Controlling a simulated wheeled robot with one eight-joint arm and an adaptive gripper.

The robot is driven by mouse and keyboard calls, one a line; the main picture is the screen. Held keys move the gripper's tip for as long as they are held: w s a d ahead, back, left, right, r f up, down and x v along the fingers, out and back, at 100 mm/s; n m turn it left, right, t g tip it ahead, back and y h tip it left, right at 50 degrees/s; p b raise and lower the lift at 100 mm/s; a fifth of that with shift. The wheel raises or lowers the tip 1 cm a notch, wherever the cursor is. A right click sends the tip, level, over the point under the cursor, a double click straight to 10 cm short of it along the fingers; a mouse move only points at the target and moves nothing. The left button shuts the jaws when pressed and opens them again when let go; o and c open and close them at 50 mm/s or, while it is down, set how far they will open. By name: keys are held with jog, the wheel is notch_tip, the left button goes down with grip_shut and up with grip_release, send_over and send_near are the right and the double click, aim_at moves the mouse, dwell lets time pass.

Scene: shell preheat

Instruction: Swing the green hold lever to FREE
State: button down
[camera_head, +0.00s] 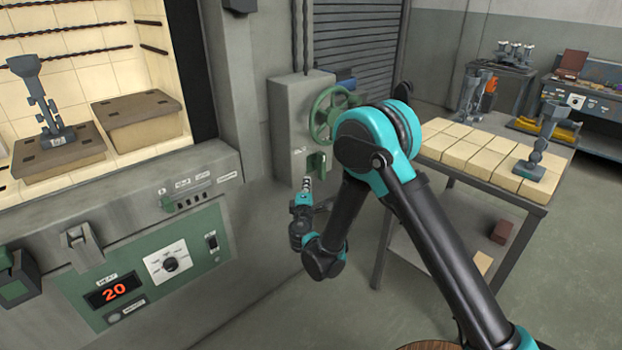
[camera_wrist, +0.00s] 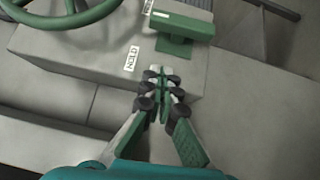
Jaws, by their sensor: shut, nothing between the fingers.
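The green hold lever (camera_head: 316,163) sticks out from the front of a grey box (camera_head: 303,105) below a green handwheel. In the wrist view the lever (camera_wrist: 182,24) shows as a broad green bar above my fingertips. Beside it, a white label (camera_wrist: 131,59) on the box seems to read HOLD, seen upside down. My gripper (camera_head: 307,184) is shut and empty, just below the lever in the head view. In the wrist view my gripper (camera_wrist: 160,74) has its fingertips together, close to the lever's near edge. I cannot tell whether they touch it.
The green handwheel (camera_head: 331,114) sits just above the lever. Right is a tile-topped table (camera_head: 471,158) with grey parts. The floor between is clear apart from my arm.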

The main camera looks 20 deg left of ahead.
aim_at(321, 158)
jog(key=w, duration=0.3)
jog(key=w+a, duration=0.1)
jog(key=w, duration=0.7)
jog(key=shift+w+a+r, duration=0.25)
jog(key=shift+a+r, duration=0.05)
jog(key=shift+a, duration=0.1)
jog(key=shift+w+d+r+m+g, duration=0.1)
jog(key=shift+w+r+m+g, duration=0.2)
jog(key=shift+m+g, duration=0.35)
jog(key=shift+w+d+r+m+g+h, duration=0.25)
jog(key=shift+w+r+m+g+h, duration=0.25)
jog(key=shift+m+g, duration=0.35)
jog(key=shift+w+r, duration=0.1)
jog(key=shift+w, duration=0.05)
jog(key=shift+w+d+r, duration=0.15)
jog(key=shift+w+d, duration=0.05)
jog(key=shift+w, duration=0.1)
